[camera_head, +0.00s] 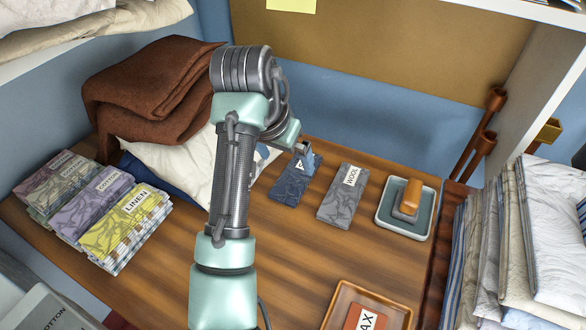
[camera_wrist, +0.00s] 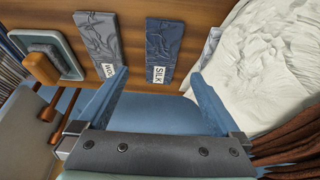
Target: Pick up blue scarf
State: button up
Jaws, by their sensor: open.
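The blue scarf (camera_head: 290,184) is a flat, dark blue patterned piece lying on the wooden table. In the wrist view it (camera_wrist: 165,45) shows a white SILK label at its near end. My gripper (camera_head: 303,155) is just above the labelled end in the head view, partly covering it. In the wrist view my gripper (camera_wrist: 160,76) is open and empty, with one finger to each side of the label. I cannot tell the exact height of the fingers above the table.
A grey WOOL piece (camera_head: 342,193) lies right of the scarf, and a tray with a brush (camera_head: 405,208) stands beyond it. White cloth (camera_head: 180,162) and a brown blanket (camera_head: 150,90) are piled left. Labelled folded cloths (camera_head: 110,218) lie far left.

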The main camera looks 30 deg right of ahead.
aim_at(296, 176)
jog(key=x, duration=0.6)
jog(key=b+x, duration=0.1)
jog(key=x, duration=0.2)
jog(key=shift+w+d+f+b, duration=0.2)
jog(key=shift+w+d+b, duration=0.15)
jog(key=shift+r, duration=0.15)
jog(key=c, duration=1.2)
